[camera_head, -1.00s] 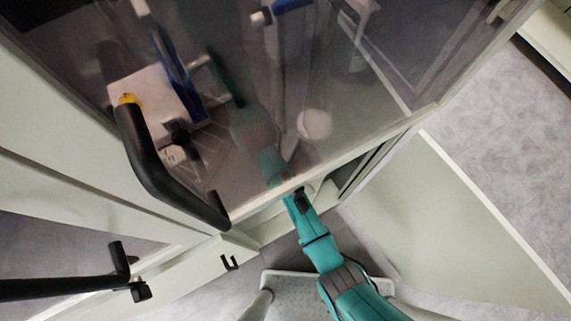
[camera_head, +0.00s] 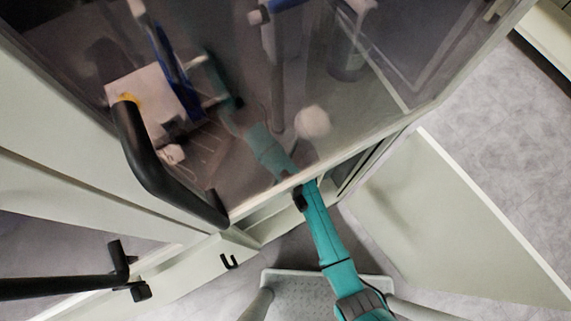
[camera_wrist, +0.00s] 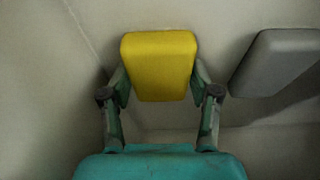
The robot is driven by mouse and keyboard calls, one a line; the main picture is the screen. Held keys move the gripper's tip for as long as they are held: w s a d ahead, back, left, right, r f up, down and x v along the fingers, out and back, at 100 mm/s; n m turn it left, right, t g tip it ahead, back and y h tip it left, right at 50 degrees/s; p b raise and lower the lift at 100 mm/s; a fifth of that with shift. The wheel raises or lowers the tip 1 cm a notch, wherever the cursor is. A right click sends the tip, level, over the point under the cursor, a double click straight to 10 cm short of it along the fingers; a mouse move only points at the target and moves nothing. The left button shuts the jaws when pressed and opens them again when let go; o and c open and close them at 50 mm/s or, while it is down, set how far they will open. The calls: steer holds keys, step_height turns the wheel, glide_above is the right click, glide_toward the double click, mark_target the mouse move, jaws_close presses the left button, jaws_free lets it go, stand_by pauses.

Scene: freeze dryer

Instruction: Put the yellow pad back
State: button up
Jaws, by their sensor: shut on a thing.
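The yellow pad (camera_wrist: 160,66) is a thick block with rounded corners. In the wrist view it sits between the two fingers of my gripper (camera_wrist: 160,88), which are shut on its sides. Behind and around it is a plain pale wall surface; I cannot tell whether the pad touches it.
A grey pad (camera_wrist: 278,62) of similar shape is to the right of the yellow pad, apart from it. A clear panel (camera_head: 330,90) with a black handle (camera_head: 150,165) stands above my arm. A pale open door (camera_head: 455,225) lies to the right of the arm.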

steer(key=o, duration=1)
steer(key=shift+f, duration=0.1)
steer(key=v, duration=1.2)
